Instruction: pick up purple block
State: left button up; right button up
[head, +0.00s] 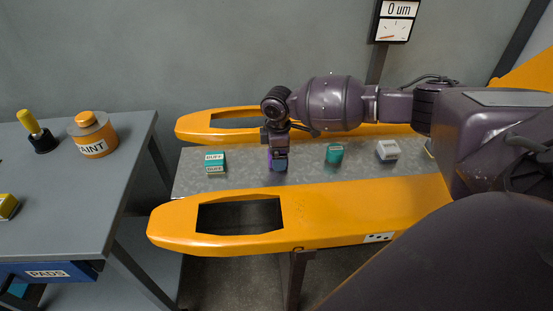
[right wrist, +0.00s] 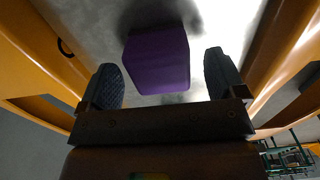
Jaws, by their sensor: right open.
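The purple block (right wrist: 158,60) lies on the grey metal surface in the right wrist view, between the two dark finger pads and just ahead of them. My right gripper (right wrist: 164,78) is open around it, with gaps visible on both sides. In the head view my right gripper (head: 278,163) points down over the grey surface, and only a sliver of purple shows beside its fingers; the rest of the block is hidden there. My left gripper is not in view.
Yellow rails (head: 330,216) border the grey strip (head: 240,183) front and back. A teal and white box (head: 215,163) stands left of the gripper; a teal block (head: 334,154) and a white block (head: 387,150) stand right. A paint pot (head: 92,138) sits on the left table.

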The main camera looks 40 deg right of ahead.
jog(key=shift+f, duration=0.45)
jog(key=shift+r, duration=0.1)
jog(key=shift+c, duration=0.6)
jog(key=c, duration=0.9)
jog(key=shift+r, duration=0.1)
notch_tip(320, 180, up, 7)
jog(key=shift+r+p, duration=0.15)
jog(key=shift+p, duration=0.65)
notch_tip(320, 180, up, 12)
jog(key=shift+r+p, duration=0.25)
jog(key=shift+p, duration=0.8)
